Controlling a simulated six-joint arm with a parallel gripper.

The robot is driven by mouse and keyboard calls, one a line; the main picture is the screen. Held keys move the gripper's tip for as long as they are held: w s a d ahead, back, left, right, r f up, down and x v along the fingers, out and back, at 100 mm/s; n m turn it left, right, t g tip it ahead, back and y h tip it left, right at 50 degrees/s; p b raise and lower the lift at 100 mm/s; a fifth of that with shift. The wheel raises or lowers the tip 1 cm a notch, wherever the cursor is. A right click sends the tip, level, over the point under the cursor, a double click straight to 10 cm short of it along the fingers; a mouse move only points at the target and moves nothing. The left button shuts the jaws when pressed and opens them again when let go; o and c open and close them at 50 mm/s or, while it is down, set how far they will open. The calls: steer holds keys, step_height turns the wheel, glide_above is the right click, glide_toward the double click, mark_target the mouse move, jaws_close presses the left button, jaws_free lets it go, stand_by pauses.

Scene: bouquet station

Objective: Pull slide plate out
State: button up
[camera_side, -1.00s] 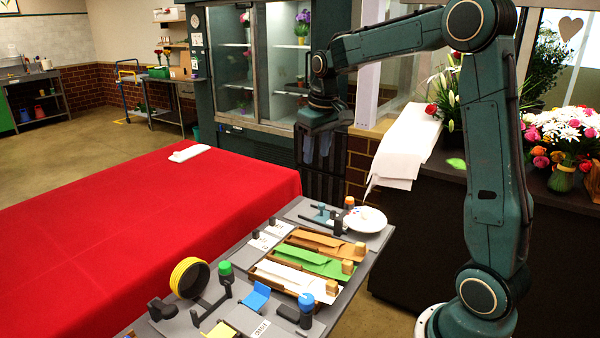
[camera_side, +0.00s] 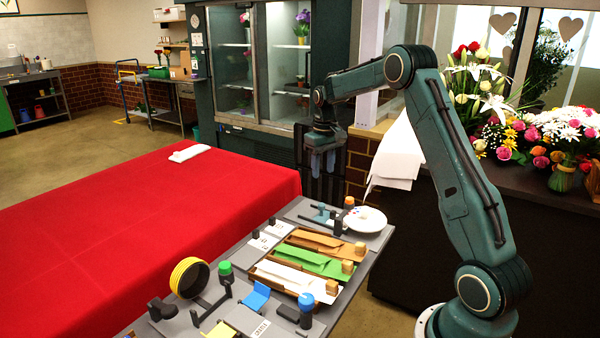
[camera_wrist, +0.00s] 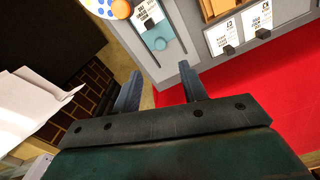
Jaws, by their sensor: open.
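Flat plates with white cards and dark knobs lie on the grey bench (camera_side: 348,262), one (camera_side: 263,241) nearer than the other (camera_side: 280,229). In the wrist view the cards (camera_wrist: 226,37) and (camera_wrist: 258,17) show at the upper right, with dark knobs by them. I cannot tell which part is the slide plate. My gripper (camera_side: 322,172) points down in the air beyond the bench's far end. In the wrist view my gripper (camera_wrist: 160,70) has its two fingers apart with nothing between them. It touches nothing that I can see.
Orange (camera_side: 316,239), green (camera_side: 318,263) and white (camera_side: 290,279) sheets lie in trays with wooden blocks. A small blue fixture (camera_side: 322,213) and a round white palette (camera_side: 365,219) are at the far end. A red-covered table (camera_side: 150,225) is at left, and white cloth (camera_side: 397,155) hangs at right.

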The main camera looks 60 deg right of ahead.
mark_target(322, 204)
step_height(322, 204, down, 14)
steer(key=shift+r, duration=0.15)
stand_by(0.7)
jaws_close()
